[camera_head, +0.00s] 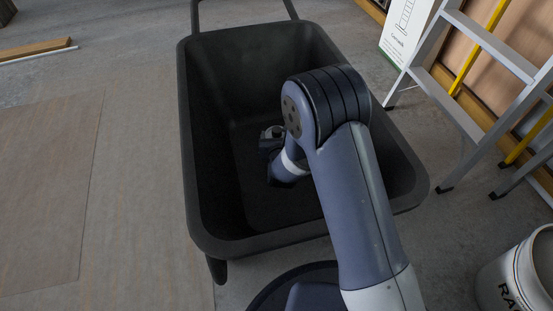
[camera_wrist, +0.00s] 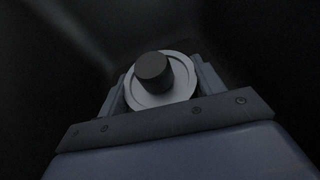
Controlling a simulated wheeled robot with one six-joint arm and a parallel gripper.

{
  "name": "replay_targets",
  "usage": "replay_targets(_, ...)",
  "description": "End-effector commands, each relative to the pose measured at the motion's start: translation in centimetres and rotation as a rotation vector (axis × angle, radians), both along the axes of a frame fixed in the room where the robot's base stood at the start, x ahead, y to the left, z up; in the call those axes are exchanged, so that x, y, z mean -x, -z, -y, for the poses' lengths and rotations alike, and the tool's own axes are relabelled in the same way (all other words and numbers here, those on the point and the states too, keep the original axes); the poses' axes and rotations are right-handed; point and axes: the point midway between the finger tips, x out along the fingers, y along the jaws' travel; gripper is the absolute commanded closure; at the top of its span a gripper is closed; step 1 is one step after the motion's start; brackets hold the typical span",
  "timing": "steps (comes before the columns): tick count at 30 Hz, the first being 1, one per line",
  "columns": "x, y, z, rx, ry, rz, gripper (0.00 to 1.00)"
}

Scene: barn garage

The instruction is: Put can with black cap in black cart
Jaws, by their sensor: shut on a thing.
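The black cart (camera_head: 213,222) stands in the middle of the head view with its open tub facing up. My arm reaches over its near rim, and my gripper is down inside the tub in the head view. In the wrist view my gripper (camera_wrist: 158,97) is shut on the can with black cap (camera_wrist: 160,90), whose pale round top and black cap show between the fingers. The can's lower body is hidden, and I cannot tell whether it touches the cart floor. In the head view the can is too small and dark to make out clearly.
A metal stepladder (camera_head: 480,95) stands to the right of the cart. A white bucket (camera_head: 520,275) is at the lower right. A flat board (camera_head: 50,190) lies on the floor at left, with planks (camera_head: 35,50) beyond it. The tub around my gripper looks empty.

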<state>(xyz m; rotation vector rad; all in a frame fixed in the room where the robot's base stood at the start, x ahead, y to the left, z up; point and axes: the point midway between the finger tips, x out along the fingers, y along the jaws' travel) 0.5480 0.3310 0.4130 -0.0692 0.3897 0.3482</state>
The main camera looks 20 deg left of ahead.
Motion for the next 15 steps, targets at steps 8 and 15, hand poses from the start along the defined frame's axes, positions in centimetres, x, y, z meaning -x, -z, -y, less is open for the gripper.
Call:
replay_targets(8,0.0,3.2,0.0,-0.001,0.0,0.002,0.73)
replay_targets(15,0.0,6.4,0.0,-0.001,0.0,0.002,0.73)
